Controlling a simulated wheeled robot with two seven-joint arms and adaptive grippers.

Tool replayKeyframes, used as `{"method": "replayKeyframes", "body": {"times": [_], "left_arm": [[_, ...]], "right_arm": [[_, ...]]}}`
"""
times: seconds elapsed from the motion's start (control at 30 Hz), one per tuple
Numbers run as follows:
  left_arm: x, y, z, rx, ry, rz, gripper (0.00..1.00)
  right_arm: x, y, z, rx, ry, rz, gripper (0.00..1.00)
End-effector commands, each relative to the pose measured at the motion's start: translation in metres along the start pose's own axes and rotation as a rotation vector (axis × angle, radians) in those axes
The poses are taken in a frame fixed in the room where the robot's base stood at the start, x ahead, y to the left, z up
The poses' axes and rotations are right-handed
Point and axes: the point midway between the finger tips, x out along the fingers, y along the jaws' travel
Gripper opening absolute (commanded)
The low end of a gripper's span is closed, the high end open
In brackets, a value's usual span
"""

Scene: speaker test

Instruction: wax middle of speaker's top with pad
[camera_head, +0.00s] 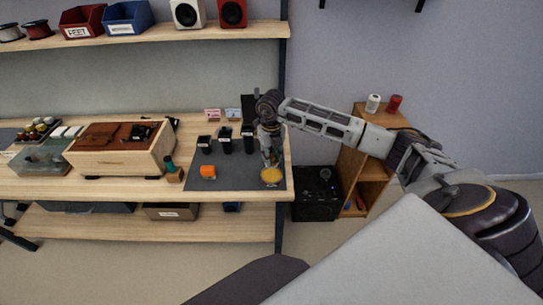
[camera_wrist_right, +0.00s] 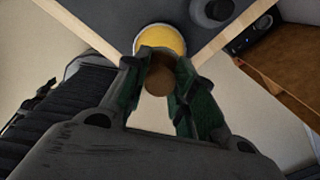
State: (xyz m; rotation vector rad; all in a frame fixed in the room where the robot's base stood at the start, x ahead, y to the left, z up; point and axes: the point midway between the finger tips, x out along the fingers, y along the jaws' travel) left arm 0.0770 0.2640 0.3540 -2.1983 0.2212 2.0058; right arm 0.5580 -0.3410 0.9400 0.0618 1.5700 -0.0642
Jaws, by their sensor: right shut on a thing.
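My right gripper (camera_head: 268,156) is low over the front right corner of the dark mat (camera_head: 232,183) on the bench. Its fingers (camera_wrist_right: 160,92) are shut on a round brown piece, apparently the pad (camera_wrist_right: 158,80). A round tin of yellow wax (camera_head: 271,177) sits just below the gripper; it also shows beyond the fingertips in the right wrist view (camera_wrist_right: 160,40). Whether the pad touches the wax is unclear. A pale wooden box, apparently the speaker (camera_head: 120,163), lies on the bench at left, with brown and black areas on top.
Several black containers (camera_head: 225,142) stand behind. A shelf (camera_head: 200,32) runs above the bench. A wooden cabinet (camera_head: 352,165) stands to the right.

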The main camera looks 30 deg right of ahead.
Motion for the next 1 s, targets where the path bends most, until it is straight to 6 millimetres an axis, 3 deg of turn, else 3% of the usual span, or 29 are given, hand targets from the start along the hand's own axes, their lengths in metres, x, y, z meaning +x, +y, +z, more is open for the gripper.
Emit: {"method": "replayKeyframes", "body": {"times": [0.27, 0.73, 1.0], "left_arm": [[0.005, 0.000, 0.000, 0.000, 0.000, 0.000, 0.40], [0.024, -0.002, 0.002, -0.001, 0.001, -0.002, 0.40], [0.032, -0.019, 0.002, 0.002, 0.002, -0.020, 0.40]], "right_arm": [[0.009, 0.000, 0.000, -0.001, 0.000, 0.000, 0.07], [0.041, 0.001, -0.001, -0.002, 0.001, 0.001, 0.07], [0.056, 0.000, 0.000, -0.001, 0.000, 0.000, 0.07]]}}
